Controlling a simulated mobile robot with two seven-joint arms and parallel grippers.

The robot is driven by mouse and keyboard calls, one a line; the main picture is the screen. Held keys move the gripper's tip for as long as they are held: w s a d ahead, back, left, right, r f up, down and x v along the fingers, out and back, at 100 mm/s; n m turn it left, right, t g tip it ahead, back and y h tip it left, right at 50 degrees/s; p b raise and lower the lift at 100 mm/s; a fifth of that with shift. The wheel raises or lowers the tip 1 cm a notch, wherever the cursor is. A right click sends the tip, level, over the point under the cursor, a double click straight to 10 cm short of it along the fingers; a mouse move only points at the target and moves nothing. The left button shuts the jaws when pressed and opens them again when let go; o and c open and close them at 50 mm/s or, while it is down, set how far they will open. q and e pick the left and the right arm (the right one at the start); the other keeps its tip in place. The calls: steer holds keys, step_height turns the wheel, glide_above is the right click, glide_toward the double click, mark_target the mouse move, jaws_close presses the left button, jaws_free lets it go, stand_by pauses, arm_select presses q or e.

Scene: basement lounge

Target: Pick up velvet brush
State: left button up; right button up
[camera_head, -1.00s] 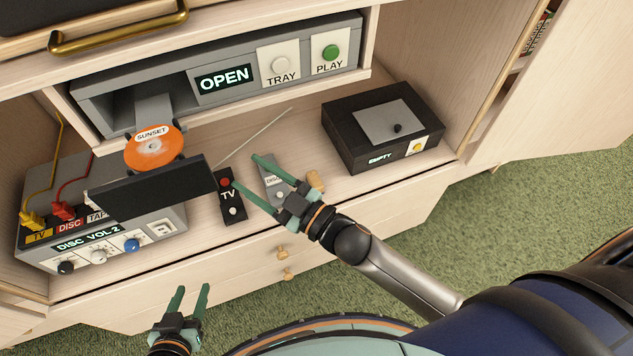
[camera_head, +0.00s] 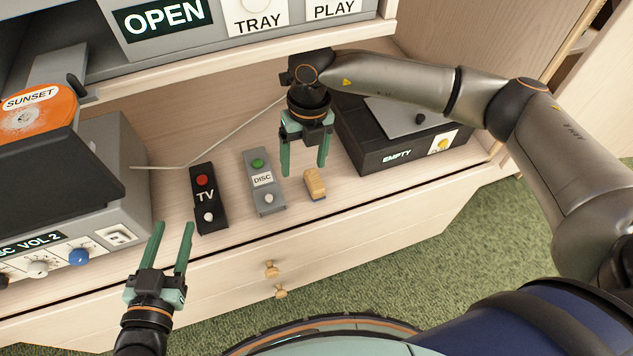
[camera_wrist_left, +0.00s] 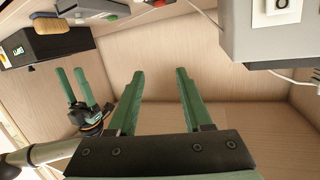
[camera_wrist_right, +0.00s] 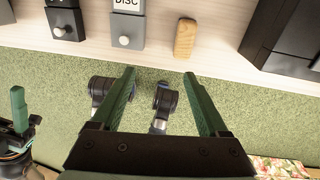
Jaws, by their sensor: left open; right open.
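The velvet brush, a small tan wooden block (camera_head: 315,184), lies on the cabinet shelf near its front edge, just right of the grey DISC remote. It also shows in the right wrist view (camera_wrist_right: 185,38) and at the top of the left wrist view (camera_wrist_left: 62,26). My right gripper (camera_head: 304,170) is open and empty, pointing down above the shelf just behind the brush and apart from it. My left gripper (camera_head: 171,242) is open and empty in front of the cabinet, left of the brush.
The grey DISC remote (camera_head: 262,187) and black TV remote (camera_head: 208,205) lie left of the brush. A black box marked EMPTY (camera_head: 385,154) stands to the right. The player with its OPEN sign (camera_head: 163,18) is above.

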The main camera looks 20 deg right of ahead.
steer(key=w+d+h, duration=0.1)
steer(key=w+d, duration=0.1)
steer(key=d, duration=0.1)
steer(key=b, duration=0.2)
glide_above(315, 181)
steer(key=shift+t, duration=0.3)
step_height(315, 181, down, 6)
steer(key=shift+s+f, duration=0.1)
steer(key=shift+f, duration=0.6)
step_height(315, 181, down, 5)
steer(key=shift+r+b, duration=0.2)
steer(key=shift+b, duration=0.35)
arm_select(q)
step_height(315, 181, up, 17)
steer(key=s+d+m+t+h, duration=0.1)
steer(key=m+t+h, duration=0.3)
steer(key=t+h, duration=0.1)
steer(key=shift+s+d+t, duration=0.2)
steer(key=shift+s+t, duration=0.1)
steer(key=shift+t, duration=0.5)
steer(key=shift+f, duration=0.1)
arm_select(e)
jaws_close()
